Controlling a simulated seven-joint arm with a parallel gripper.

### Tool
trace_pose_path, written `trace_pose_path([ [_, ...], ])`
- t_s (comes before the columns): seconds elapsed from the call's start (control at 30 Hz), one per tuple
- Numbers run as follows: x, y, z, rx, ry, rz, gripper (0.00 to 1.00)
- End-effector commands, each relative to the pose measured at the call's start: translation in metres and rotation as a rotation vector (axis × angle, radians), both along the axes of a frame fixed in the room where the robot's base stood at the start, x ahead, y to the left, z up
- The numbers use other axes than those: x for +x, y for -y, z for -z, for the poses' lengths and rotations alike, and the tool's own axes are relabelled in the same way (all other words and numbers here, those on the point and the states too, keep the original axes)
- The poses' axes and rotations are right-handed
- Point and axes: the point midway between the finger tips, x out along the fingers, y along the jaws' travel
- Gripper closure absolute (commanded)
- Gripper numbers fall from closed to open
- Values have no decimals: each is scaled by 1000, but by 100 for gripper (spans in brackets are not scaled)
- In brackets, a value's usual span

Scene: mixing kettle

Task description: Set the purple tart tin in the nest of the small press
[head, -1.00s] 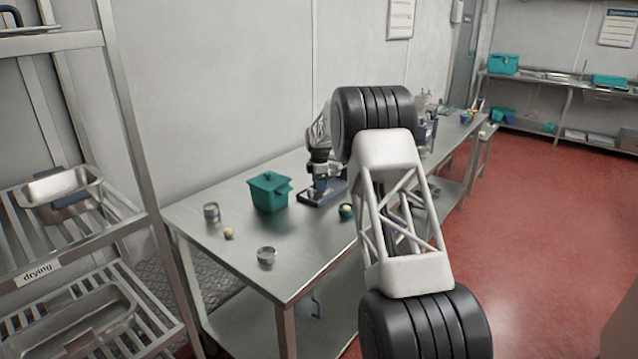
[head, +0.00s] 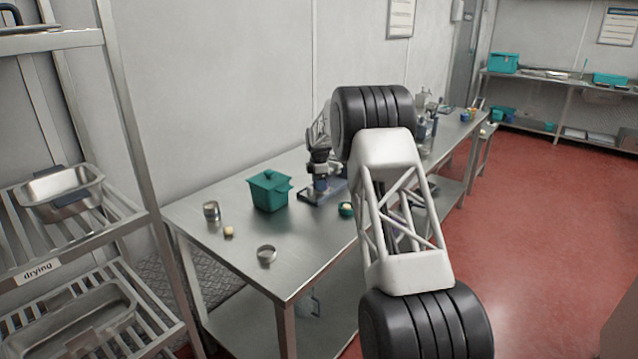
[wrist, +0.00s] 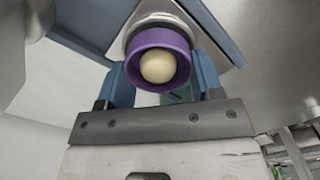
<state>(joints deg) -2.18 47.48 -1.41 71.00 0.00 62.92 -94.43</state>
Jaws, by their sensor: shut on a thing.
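The purple tart tin (wrist: 183,77) is between the blue fingers of my gripper (wrist: 161,78) in the wrist view. My gripper is shut on it. A pale round ball (wrist: 158,66) sits inside the tin. Right behind the tin is a round silver part (wrist: 150,20) of the press, edged by blue parts (wrist: 218,28). I cannot tell whether the tin touches the silver part. In the head view the small press (head: 327,190) stands on the steel table, with the end of my arm at it. The tin is not discernible there.
On the steel table (head: 235,262) are a teal lidded box (head: 269,192) left of the press, a metal tin (head: 211,211), a small pale ball (head: 228,231) and a metal ring (head: 267,254). A teal cup (head: 346,210) is close right of the press.

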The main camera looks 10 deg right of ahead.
Motion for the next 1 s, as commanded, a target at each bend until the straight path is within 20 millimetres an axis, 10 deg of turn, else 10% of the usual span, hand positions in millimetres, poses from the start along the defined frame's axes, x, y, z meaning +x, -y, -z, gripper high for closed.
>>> trace_pose_path([
  [0.73, 0, 0, 5, 0, 0, 0, 62],
  [0.77, 0, 0, 5, 0, 0, 0, 37],
  [1.0, 0, 0, 5, 0, 0, 0, 10],
])
